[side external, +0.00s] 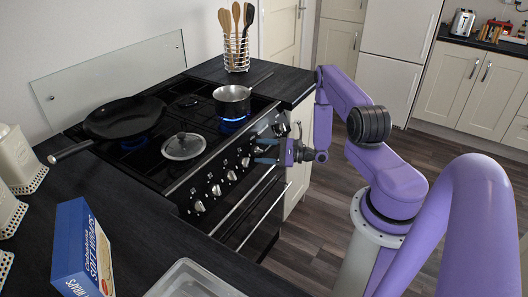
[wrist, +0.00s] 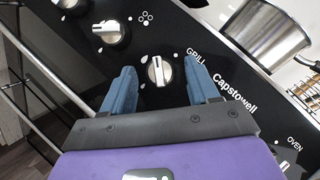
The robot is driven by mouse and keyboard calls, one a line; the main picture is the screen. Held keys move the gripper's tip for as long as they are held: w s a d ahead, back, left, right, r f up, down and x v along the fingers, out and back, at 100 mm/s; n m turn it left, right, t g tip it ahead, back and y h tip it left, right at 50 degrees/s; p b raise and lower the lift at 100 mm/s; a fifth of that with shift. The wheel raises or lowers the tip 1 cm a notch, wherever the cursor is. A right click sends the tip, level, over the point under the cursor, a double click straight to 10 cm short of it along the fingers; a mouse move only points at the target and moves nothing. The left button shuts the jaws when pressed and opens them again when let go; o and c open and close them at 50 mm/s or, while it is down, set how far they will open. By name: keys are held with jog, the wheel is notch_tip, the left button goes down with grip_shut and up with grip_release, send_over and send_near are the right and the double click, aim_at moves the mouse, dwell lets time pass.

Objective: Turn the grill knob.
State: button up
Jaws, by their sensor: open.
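The grill knob (wrist: 159,71) is a silver round knob on the black control panel, beside the printed word GRILL in the wrist view. Its raised grip bar points nearly up and down the picture. My gripper (wrist: 160,82) is open, with one blue finger on each side of the knob in that view. Gaps show between the fingers and the knob. The frames do not clearly show how far the fingertips are from the panel. In the side view my gripper (side external: 259,151) is at the cooker's front panel, and I cannot clearly pick out the grill knob there.
Other knobs (wrist: 110,32) line the panel. A saucepan (side external: 232,101) stands over a lit blue burner. The oven handle rail (side external: 240,210) runs below the knobs. A wrap box (side external: 82,250) stands on the near worktop.

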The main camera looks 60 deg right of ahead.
jog(key=c, duration=1)
jog(key=shift+m, duration=0.4)
jog(key=m, duration=0.1)
jog(key=m+t+h, duration=0.1)
jog(key=m, duration=0.1)
jog(key=m+t+h, duration=0.1)
jog(key=shift+s+a+f+m, duration=0.1)
jog(key=shift+a+f+m, duration=0.05)
jog(key=shift+a+m, duration=0.15)
jog(key=m+h, duration=0.2)
jog(key=m, duration=0.1)
jog(key=m+t+h, duration=0.1)
jog(key=m+h, duration=0.2)
jog(key=m, duration=0.1)
jog(key=shift+a+t, duration=0.15)
jog(key=shift+t, duration=0.15)
jog(key=shift+m, duration=0.3)
jog(key=o, duration=1)
